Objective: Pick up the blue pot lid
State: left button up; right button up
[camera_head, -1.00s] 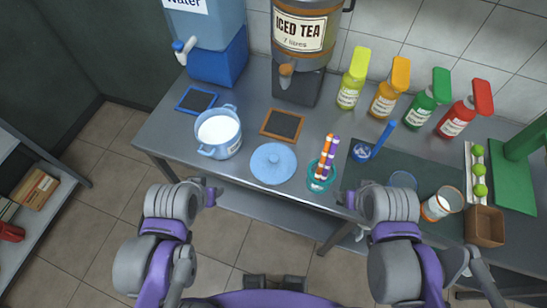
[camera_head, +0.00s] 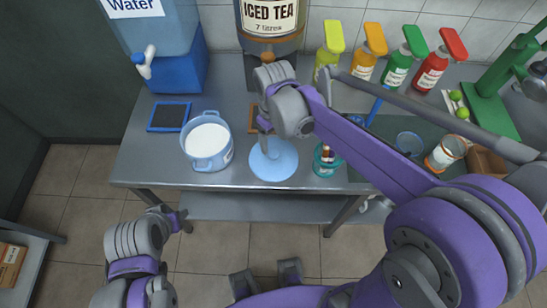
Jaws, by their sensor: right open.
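The blue pot lid (camera_head: 273,162) lies flat on the grey metal table, to the right of the blue pot (camera_head: 208,143), which holds something white. My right arm reaches across from the lower right. My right gripper (camera_head: 264,127) is open, at the far side of the lid around or just above its knob, and hides that part. I cannot tell whether the fingers touch the knob. My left gripper (camera_head: 178,219) is off the table's front edge at lower left, away from the lid; its jaws are too small to read.
A water dispenser (camera_head: 158,30) and an iced tea dispenser (camera_head: 270,18) stand at the back. A teal cup (camera_head: 326,168) stands right of the lid. Several coloured bottles, a glass (camera_head: 409,143) and a jar (camera_head: 446,152) are farther right, partly behind my arm.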

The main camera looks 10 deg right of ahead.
aim_at(274, 153)
jog(key=shift+f, duration=3.15)
grip_shut()
